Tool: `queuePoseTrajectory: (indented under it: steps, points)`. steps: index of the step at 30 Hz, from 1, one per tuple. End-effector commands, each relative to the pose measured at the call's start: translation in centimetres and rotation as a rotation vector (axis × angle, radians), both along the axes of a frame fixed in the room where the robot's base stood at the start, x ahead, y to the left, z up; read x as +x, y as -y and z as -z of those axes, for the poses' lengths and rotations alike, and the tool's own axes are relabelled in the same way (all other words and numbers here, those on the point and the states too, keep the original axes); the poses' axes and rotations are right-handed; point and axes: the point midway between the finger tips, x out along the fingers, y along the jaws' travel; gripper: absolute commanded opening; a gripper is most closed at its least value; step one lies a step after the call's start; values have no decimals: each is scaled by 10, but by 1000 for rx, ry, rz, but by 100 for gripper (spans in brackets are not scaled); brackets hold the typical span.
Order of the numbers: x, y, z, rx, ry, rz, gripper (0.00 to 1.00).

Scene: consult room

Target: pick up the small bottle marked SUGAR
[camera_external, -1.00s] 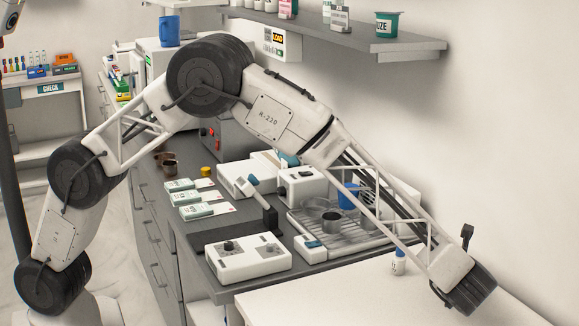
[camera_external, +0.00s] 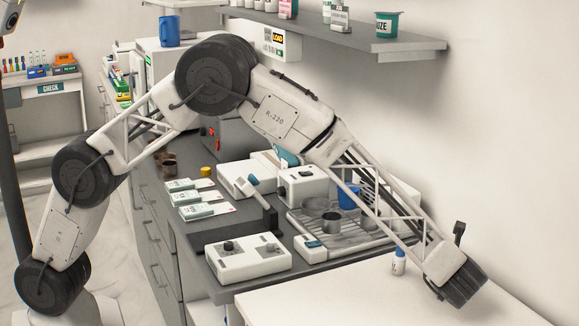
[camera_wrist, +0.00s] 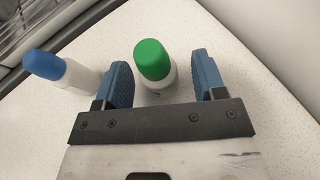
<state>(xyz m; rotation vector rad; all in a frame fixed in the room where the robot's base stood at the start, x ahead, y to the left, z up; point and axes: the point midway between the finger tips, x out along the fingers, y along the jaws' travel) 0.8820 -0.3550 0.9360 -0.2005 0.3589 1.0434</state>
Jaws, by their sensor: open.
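In the wrist view, a small white bottle with a green cap (camera_wrist: 154,60) stands between the two blue fingers of my open gripper (camera_wrist: 162,82). Gaps show on both sides of it, and it is not held. A second small white bottle with a blue cap (camera_wrist: 62,70) stands just left of the left finger. In the external view the blue-capped bottle (camera_external: 399,262) stands upright near my wrist. The green-capped bottle is hidden there, as are my fingertips. I cannot read the word SUGAR on either bottle.
The bottles stand on a pale speckled counter (camera_external: 330,303). A wire rack (camera_external: 330,232) and a white box with knobs (camera_external: 248,256) are on the dark worktop behind. A wall shelf (camera_external: 380,42) is above. The counter's front area is clear.

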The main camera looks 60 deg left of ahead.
Motion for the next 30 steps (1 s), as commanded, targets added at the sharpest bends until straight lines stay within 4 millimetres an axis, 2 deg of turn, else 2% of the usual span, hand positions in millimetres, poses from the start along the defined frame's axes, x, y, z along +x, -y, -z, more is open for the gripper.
queuePoseTrajectory:
  steps: [4, 20, 30]
  points:
    - [3, -5, 2, 0, 0, -1, 64]
    - [3, -5, 2, 0, 1, 0, 62]
    - [3, -5, 2, 0, 1, 0, 11]
